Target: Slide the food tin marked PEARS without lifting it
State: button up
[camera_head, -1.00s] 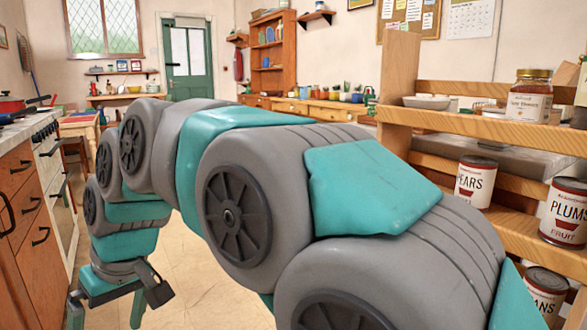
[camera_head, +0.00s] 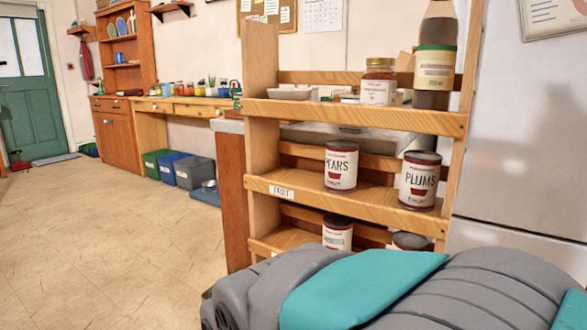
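The food tin marked PEARS (camera_head: 341,167) stands upright on the middle shelf of a wooden rack, right of centre in the head view. It has a white label with red and dark print; the left edge of its label is turned partly out of sight. A PLUMS tin (camera_head: 419,181) stands to its right on the same shelf, with a gap between them. My arm fills the bottom right of the view, in front of the rack's lower part. My gripper is not in view.
The wooden rack (camera_head: 260,100) has front rails along its shelves and a FRUIT label (camera_head: 281,191) on the middle one. A jar (camera_head: 378,82) and a dark bottle (camera_head: 435,60) stand on top. More tins (camera_head: 337,233) sit below. Open floor (camera_head: 110,235) lies left.

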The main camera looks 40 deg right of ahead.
aim_at(341, 156)
jog(key=k+j+z, duration=0.1)
jog(key=z, duration=1.2)
jog(key=j+z, duration=0.2)
jog(key=j, duration=0.45)
jog(key=k+j+z, duration=0.2)
jog(key=j, duration=0.4)
jog(key=i+l, duration=0.2)
